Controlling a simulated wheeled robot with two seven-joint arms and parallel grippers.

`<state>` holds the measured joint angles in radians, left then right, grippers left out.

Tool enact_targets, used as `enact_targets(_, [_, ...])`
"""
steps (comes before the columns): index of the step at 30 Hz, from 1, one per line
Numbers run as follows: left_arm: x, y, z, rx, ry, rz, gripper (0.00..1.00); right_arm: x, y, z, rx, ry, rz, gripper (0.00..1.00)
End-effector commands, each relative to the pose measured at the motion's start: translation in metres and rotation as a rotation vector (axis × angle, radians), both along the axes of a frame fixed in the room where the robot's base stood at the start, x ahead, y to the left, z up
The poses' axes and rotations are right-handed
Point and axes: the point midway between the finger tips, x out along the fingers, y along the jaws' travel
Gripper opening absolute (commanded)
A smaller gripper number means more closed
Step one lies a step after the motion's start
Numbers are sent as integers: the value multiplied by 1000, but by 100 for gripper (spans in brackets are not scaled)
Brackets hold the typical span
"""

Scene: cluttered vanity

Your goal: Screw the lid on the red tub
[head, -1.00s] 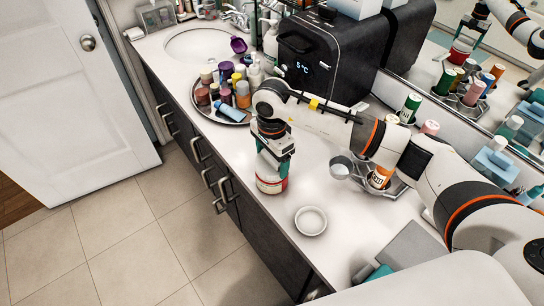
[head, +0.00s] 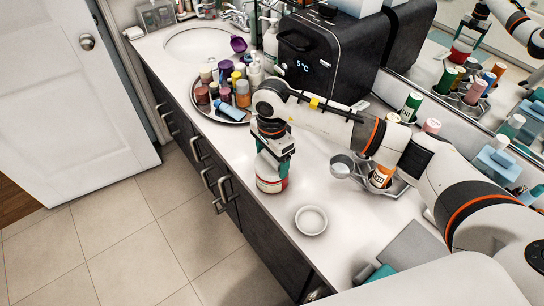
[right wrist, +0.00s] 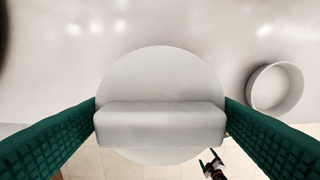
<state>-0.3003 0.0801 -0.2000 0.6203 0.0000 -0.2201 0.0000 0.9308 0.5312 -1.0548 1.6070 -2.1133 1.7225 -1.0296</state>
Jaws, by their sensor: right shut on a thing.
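The red tub (head: 271,185), with a pale label band, stands upright on the counter near its front edge. My right gripper (head: 272,168) points straight down just over it. In the right wrist view the white round lid (right wrist: 160,68) has a raised bar across it, and the green pads of my right gripper (right wrist: 160,124) are shut on the two ends of that bar. The lid hides the tub in that view, so I cannot tell how it sits on the rim. My left gripper (right wrist: 212,163) shows small and low in the right wrist view, fingers apart and empty.
A shallow white dish (head: 311,220) lies right of the tub; a round tray (head: 233,120) of bottles is behind left. A metal caddy (head: 398,187) with an orange-labelled bottle (head: 382,176) stands to the right. A black appliance (head: 330,55) stands behind. Counter around the tub is clear.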

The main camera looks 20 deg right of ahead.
Motion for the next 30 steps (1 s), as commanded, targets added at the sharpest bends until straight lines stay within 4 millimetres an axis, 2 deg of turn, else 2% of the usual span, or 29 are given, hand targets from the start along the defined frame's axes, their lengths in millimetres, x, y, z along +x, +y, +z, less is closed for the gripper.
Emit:
enact_targets(7, [0,0,-6,0,0,0,88,0,0,-3,-1,-1,0,59])
enact_targets(8, [0,0,-6,0,0,0,88,0,0,-2,-1,-1,0,79])
enact_targets(12, [0,0,-5,0,0,0,88,0,0,-2,0,-1,0,56])
enact_targets(13, [0,0,-5,0,0,0,88,0,0,-2,0,-1,0,54])
enact_targets(17, [0,0,-6,0,0,0,88,0,0,-2,-1,-1,-52,54])
enact_targets(24, [0,0,-10,0,0,0,88,0,0,-2,0,-1,-339,53])
enact_targets(30, [0,0,-10,0,0,0,88,0,0,-1,0,0,-404,53])
